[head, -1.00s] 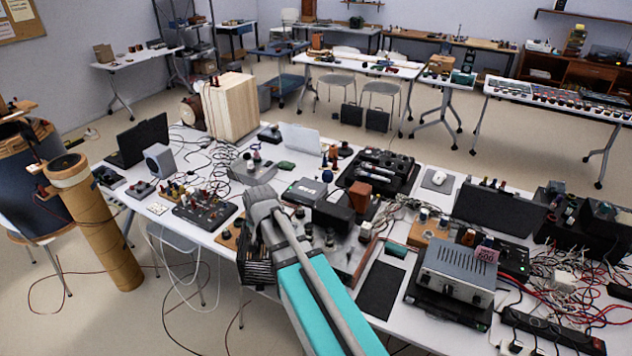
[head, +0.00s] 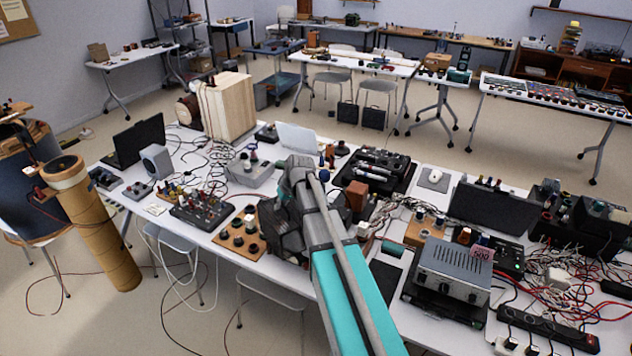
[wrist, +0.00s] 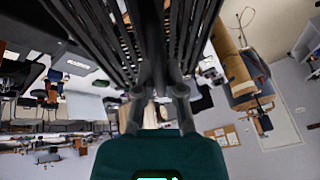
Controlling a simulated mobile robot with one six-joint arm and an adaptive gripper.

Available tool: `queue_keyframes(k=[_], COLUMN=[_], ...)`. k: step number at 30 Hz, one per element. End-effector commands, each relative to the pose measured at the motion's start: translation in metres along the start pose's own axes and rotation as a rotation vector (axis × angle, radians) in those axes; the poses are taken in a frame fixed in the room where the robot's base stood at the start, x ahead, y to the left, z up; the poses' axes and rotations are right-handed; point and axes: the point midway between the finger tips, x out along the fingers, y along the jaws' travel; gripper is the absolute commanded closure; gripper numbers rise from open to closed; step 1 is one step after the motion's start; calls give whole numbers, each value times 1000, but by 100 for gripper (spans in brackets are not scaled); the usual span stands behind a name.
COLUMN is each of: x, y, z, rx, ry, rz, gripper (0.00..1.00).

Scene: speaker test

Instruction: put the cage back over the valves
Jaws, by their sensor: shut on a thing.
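My gripper (wrist: 159,94) is shut on a black slotted cage (wrist: 95,32), which fills the upper middle of the wrist view. In the head view my gripper (head: 285,218) is over the front middle of the white table, and the dark cage shows only partly beside and behind it. A grey chassis (head: 247,174) with small upright dark parts on top stands behind and left of my gripper. These parts may be the valves; they are too small to tell. My arm hides part of the table behind the cage.
A wooden board with dark knobs (head: 240,236) lies just left of the cage. A black box with many plugs (head: 203,213) is further left. A grey power unit (head: 452,270) and tangled cables stand to the right. The table is crowded, with little free room.

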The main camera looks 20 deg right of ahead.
Motion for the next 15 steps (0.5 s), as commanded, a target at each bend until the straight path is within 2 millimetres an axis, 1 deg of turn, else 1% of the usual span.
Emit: queue_keyframes(k=[1, 9, 12, 15], x=[-3, -19, -24, -29], y=[16, 83, 104, 119], z=[-10, -28, -31, -32], rx=[-35, -279, -356, -415], ry=[-7, -58, -73, -84], rz=[-15, -116, -149, -173], gripper=[100, 100, 100, 100])
